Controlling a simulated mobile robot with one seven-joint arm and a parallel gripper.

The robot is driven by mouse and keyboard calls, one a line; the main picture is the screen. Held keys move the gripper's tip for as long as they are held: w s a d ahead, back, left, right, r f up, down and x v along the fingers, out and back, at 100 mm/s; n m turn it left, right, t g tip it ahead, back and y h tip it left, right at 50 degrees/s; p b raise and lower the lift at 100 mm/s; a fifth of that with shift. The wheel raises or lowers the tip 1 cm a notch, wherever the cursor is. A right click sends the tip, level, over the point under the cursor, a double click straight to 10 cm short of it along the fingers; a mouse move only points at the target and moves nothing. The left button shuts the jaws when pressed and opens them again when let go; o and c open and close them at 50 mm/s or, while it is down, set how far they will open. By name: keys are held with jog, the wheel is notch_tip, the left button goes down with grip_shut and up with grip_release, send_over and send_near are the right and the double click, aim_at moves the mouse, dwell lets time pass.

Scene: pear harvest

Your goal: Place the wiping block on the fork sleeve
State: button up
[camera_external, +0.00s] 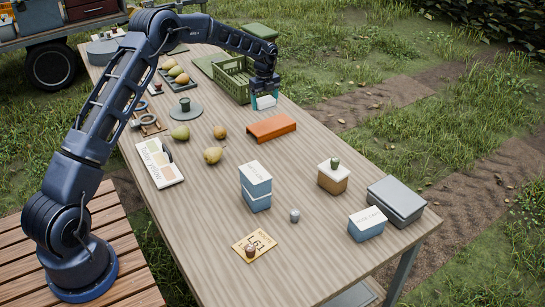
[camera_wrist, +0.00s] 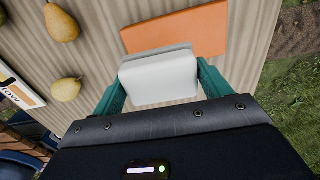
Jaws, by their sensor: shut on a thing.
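The wiping block, a white and grey block (camera_external: 266,102), is held between the teal fingers of my gripper (camera_external: 265,100). In the wrist view the block (camera_wrist: 158,80) fills the gap between the fingers (camera_wrist: 160,90), its pale top facing the camera. The orange channel-shaped piece, which looks like the fork sleeve (camera_external: 271,128), lies on the table nearer the external camera than my gripper. In the wrist view the sleeve (camera_wrist: 205,30) is just beyond the block, which hides part of it. The block appears above the table, apart from the sleeve; its exact height is unclear.
A green crate (camera_external: 232,80) stands close behind my gripper. Pears (camera_external: 213,155) lie left of the sleeve. Stacked blue-and-white boxes (camera_external: 256,187), a small planter (camera_external: 333,177) and a grey case (camera_external: 397,201) stand nearer the front. The table around the sleeve is clear.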

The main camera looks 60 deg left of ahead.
aim_at(265, 99)
jog(key=shift+f, duration=4.1)
jog(key=shift+f, duration=0.1)
jog(key=o, duration=1)
notch_tip(265, 99, up, 12)
jog(key=shift+r, duration=0.25)
